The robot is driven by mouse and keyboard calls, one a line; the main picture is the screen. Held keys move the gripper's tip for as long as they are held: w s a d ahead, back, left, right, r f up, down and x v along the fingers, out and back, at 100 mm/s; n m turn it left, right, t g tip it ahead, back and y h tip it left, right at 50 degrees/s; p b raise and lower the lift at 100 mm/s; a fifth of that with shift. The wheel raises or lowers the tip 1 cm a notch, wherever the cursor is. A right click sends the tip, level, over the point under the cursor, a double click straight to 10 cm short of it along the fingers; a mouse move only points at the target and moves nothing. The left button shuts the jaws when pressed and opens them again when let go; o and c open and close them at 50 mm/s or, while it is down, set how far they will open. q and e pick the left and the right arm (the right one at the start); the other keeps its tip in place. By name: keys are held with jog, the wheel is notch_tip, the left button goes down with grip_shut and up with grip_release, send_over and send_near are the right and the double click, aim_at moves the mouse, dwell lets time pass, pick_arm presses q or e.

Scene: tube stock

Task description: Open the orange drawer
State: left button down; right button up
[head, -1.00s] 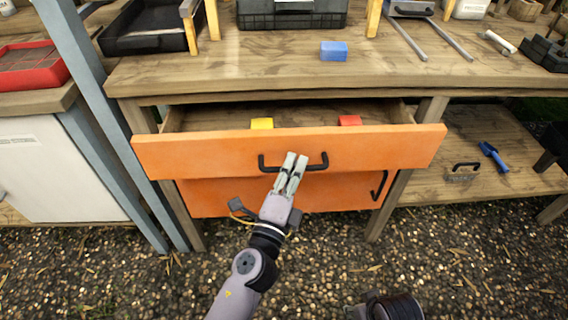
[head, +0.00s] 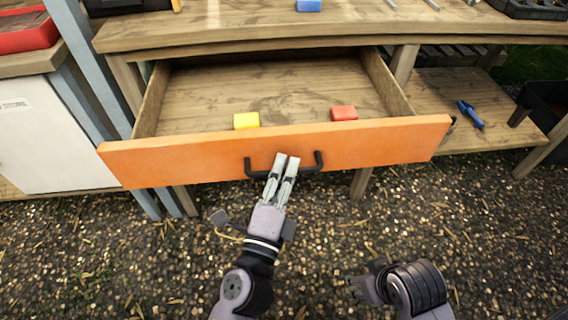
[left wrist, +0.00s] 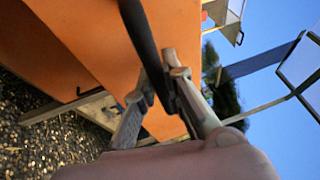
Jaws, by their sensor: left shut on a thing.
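The orange drawer (head: 380,143) is pulled well out of the wooden workbench, and its wooden inside shows. Its black bar handle (head: 306,168) is on the middle of the front. My left gripper (head: 283,165) is shut on the handle. In the left wrist view the fingers (left wrist: 158,95) close around the dark handle bar (left wrist: 138,30). My right gripper (head: 362,285) is low in the head view, away from the drawer; its fingers are too unclear to read.
A yellow block (head: 246,121) and a red block (head: 343,113) lie in the drawer near its front. A blue block (head: 308,5) is on the bench top. A blue trowel (head: 470,114) lies on the lower shelf at right. The gravel in front is clear.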

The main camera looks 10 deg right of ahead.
dwell(0.3)
pick_arm(q)
jog(key=c, duration=1.6)
grip_release()
jog(key=shift+c, duration=0.2)
